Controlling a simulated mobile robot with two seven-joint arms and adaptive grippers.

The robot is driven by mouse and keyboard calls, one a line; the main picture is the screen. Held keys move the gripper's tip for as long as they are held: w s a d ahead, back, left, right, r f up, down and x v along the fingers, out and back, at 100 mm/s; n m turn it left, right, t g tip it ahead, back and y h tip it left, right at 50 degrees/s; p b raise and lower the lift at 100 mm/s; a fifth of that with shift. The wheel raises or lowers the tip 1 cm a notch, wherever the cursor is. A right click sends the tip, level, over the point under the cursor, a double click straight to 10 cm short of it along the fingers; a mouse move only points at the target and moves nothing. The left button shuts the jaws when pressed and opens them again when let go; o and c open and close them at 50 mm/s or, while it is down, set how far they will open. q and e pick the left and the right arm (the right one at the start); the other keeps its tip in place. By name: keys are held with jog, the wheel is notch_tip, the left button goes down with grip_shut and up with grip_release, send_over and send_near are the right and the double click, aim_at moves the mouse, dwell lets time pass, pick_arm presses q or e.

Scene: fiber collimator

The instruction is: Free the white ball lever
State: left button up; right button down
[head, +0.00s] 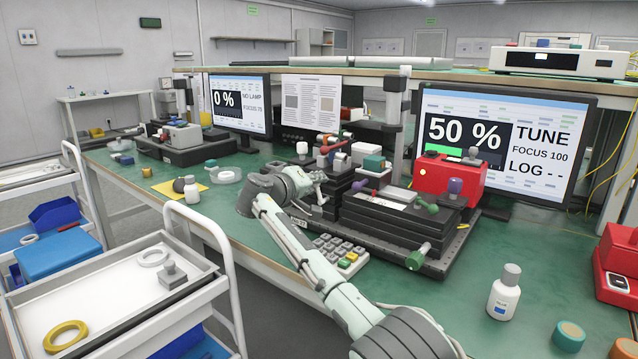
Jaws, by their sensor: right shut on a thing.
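My right gripper (318,180) reaches in from the bottom of the head view to the left side of the black optical stage (400,222). Its fingers are shut at the stage's left end, beside the dark stacked blocks. The thing between them is small and mostly hidden by the fingers; it appears to be the white ball lever, but its ball cannot be made out clearly. Nearby on the stage are a red-tipped lever (332,147), a purple-tipped lever (359,185) and a green knob (418,257). My left gripper is not in view.
A keypad (338,252) lies just right of my forearm. A red box (450,180) stands at the stage's back right, before a monitor (500,140) reading 50 %. A white bottle (504,293) stands front right.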

jog(key=shift+w+a+f+n+g+b, duration=0.25)
jog(key=shift+n+g+b, duration=0.1)
jog(key=shift+n, duration=0.25)
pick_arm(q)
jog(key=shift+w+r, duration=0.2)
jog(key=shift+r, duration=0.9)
pick_arm(e)
jog(key=c, duration=1.4)
grip_release()
jog(key=shift+o, duration=0.2)
jog(key=shift+r, duration=0.1)
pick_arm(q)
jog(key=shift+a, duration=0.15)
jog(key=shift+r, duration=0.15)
pick_arm(e)
jog(key=shift+s, duration=0.1)
